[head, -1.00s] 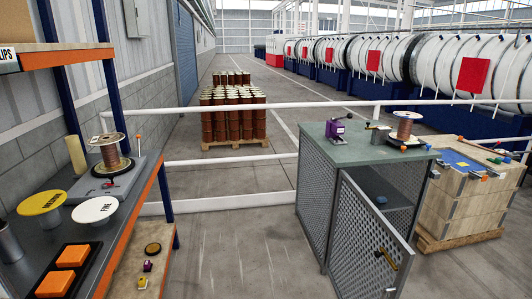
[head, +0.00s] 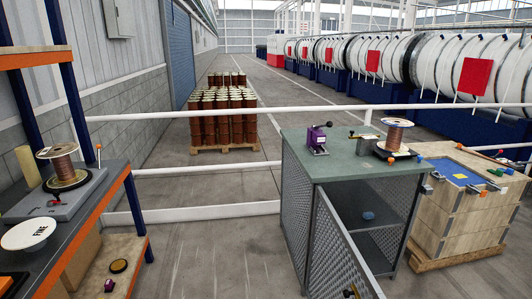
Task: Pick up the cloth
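A small crumpled blue lump (head: 368,216), which looks like the cloth, lies on the inner shelf of the grey mesh cabinet (head: 300,212). The cabinet stands right of centre with its mesh door (head: 343,250) swung open towards me. The lump is small and its fabric cannot be made out for certain. Neither of my grippers shows in the head view.
On the green cabinet top (head: 345,165) stand a purple device (head: 318,139) and a copper spool (head: 396,137). A wooden crate (head: 455,230) is close at the right. An orange-edged workbench (head: 110,200) is at the left. The floor (head: 215,255) between is clear.

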